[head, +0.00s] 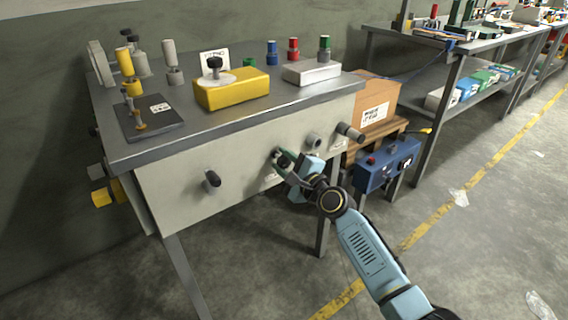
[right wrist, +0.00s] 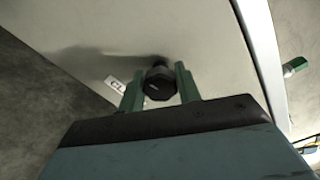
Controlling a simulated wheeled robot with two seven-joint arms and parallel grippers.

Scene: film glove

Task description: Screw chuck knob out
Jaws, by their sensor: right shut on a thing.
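A black knob (right wrist: 160,84) with a light mark on its face sits on the pale front panel (head: 190,175) of the workbench. In the right wrist view it is between the two green fingers of my right gripper (right wrist: 160,88), which is shut on it. In the head view my right gripper (head: 283,160) reaches the panel right of its middle and largely hides this knob. A small white label (right wrist: 115,84), partly covered by a finger, is beside the knob; its lettering seems to start with "CL". My left gripper is in neither view.
Another black knob (head: 212,179) sticks out farther left on the panel. A grey knob (head: 313,140) and a grey cylinder (head: 350,132) are close on the right. A blue box (head: 386,167) stands beyond them. A yellow block (head: 232,90) is on the benchtop.

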